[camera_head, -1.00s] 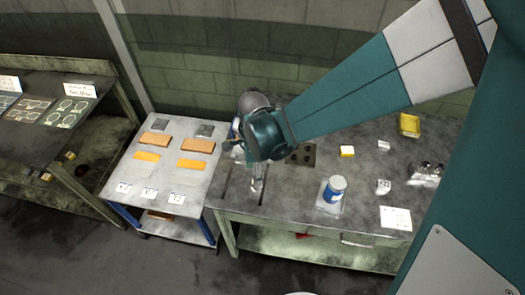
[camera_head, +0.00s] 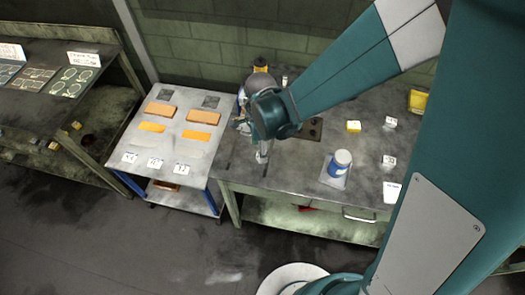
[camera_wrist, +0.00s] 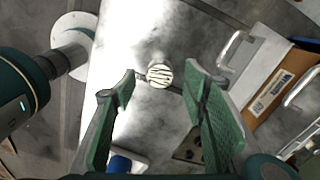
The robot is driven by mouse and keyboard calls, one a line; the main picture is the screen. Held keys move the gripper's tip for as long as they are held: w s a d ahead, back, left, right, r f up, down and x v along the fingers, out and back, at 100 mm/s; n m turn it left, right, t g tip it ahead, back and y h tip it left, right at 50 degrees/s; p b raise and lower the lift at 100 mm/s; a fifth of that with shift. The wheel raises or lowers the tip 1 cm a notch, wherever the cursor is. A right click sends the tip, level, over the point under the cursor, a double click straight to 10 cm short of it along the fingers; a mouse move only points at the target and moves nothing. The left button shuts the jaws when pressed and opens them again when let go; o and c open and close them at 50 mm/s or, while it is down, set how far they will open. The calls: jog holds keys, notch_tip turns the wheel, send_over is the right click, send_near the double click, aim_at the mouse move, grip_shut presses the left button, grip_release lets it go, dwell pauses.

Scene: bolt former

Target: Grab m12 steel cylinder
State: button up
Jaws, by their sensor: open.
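In the wrist view a round, pale disc with dark stripes (camera_wrist: 159,75) shows between and just beyond my fingertips. It may be the end face of the steel cylinder, but I cannot be sure. My gripper (camera_wrist: 160,88) is open, with green pads on either side of the disc and no visible contact. In the head view my gripper (camera_head: 262,155) is over the left part of the workbench (camera_head: 300,185), mostly hidden by my wrist. I cannot make out the cylinder there.
A blue-and-white can (camera_head: 339,163) stands on the workbench near a dark plate with holes (camera_head: 314,130). A low table (camera_head: 172,137) with orange and grey plates adjoins on the left.

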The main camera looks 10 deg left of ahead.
jog(key=shift+f, duration=1.5)
jog(key=shift+c, duration=0.5)
jog(key=c, duration=1)
